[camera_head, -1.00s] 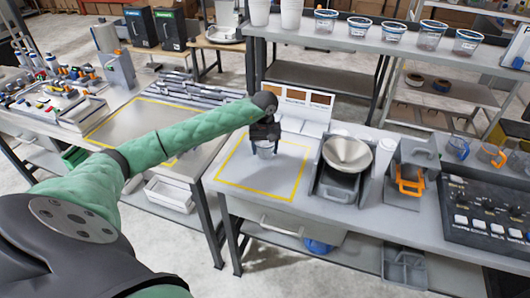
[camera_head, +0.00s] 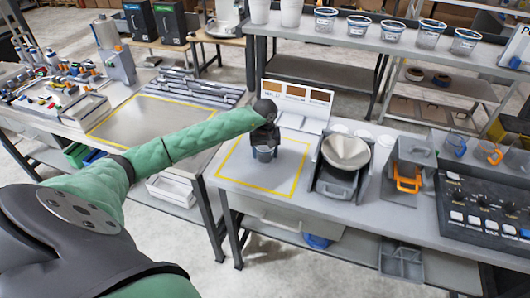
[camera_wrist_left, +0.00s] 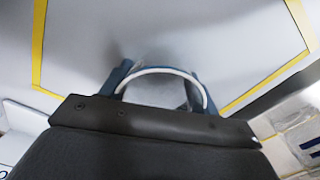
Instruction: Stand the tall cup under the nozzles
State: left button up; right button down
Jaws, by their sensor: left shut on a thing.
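My left gripper (camera_head: 264,145) points down over the yellow-outlined area of the right bench. It is shut on a small grey, see-through cup (camera_head: 264,154), which looks upright. In the left wrist view the cup's pale round rim (camera_wrist_left: 165,70) shows between two bluish fingers; the dark gripper body hides its near part. I cannot tell whether the cup's base touches the bench. A white dispenser panel (camera_head: 310,112) with brown labels stands just behind the gripper. Its nozzles cannot be made out. My right gripper is not in view.
The yellow-outlined area (camera_head: 232,177) is otherwise clear. A funnel-topped unit (camera_head: 345,152) stands to its right, then a grey unit with an orange handle (camera_head: 408,178) and a dark control panel (camera_head: 485,205). Blue-rimmed tubs (camera_head: 359,25) line the shelf above.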

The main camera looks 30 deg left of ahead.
pick_arm(q)
jog(key=o, duration=1)
jog(key=shift+r, duration=0.1)
